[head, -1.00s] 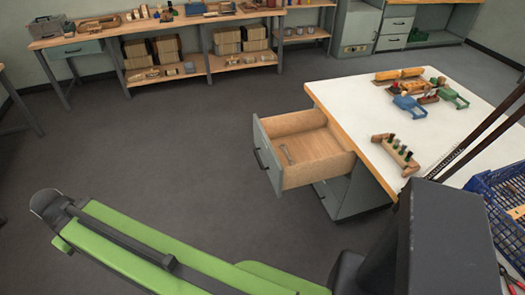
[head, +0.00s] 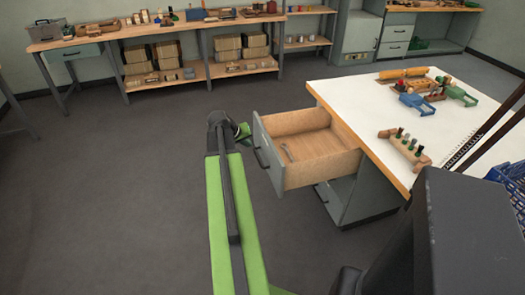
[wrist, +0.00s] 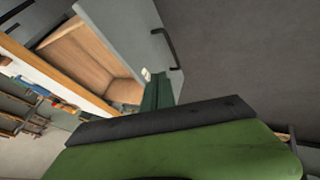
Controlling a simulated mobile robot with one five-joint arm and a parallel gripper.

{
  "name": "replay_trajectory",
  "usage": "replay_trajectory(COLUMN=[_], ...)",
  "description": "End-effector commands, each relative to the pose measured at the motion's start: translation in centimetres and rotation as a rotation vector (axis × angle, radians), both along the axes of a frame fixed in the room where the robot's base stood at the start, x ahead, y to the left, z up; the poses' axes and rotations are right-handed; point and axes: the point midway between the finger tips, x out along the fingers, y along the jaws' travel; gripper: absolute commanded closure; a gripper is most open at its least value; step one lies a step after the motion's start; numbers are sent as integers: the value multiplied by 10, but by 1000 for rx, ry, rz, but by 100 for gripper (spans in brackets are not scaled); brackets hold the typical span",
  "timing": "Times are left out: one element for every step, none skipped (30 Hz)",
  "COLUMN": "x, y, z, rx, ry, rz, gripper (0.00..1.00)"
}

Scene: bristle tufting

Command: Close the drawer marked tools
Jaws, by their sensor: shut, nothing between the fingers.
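An open drawer with a grey front and wooden inside (head: 312,149) sticks out to the left from under the white-topped bench. A small grey metal piece lies inside it. No label can be read, so I cannot tell whether it is the one marked tools. In the wrist view the drawer front (wrist: 120,22) shows with its dark bar handle (wrist: 167,45). My gripper (head: 243,131) is shut and empty, just left of the drawer front and partly hidden by my arm. In the wrist view my gripper (wrist: 149,77) overlaps the drawer front's edge; I cannot tell whether it touches.
The white bench top (head: 358,106) carries a wooden block with pegs (head: 404,146), blue and green tools, and a blue crate (head: 508,183) at right. A shelved workbench (head: 150,35) stands along the back wall. The grey floor left of the drawer is clear.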

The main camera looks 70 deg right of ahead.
Motion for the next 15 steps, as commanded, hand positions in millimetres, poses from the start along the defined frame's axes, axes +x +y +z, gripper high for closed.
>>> replay_trajectory(x=[0,0,0,-1,-1,-2,-3,-4,-5,-6,-6,-8,-9,-10,-11], y=[-2,-3,-6,-9,-12,-17,-21,-25,-31,-35,-38,-44,-48,-52,-56], z=[-4,-7,-13,-18,-23,-31,-37,-42,-50,-55,-61,-68,-73,-78,-85], rx=[1,1,1,1,1,1,1,1,1,1,1,1,1,2,2], ry=[-1,-1,-1,0,0,-1,-1,-1,-1,0,0,0,-1,0,0], rz=[0,0,0,0,0,-1,-1,-2,-1,0,0,0,-1,-1,-1], gripper=[100,100,100,100,100,100,100,100,100,100,100,100,100,100,100])
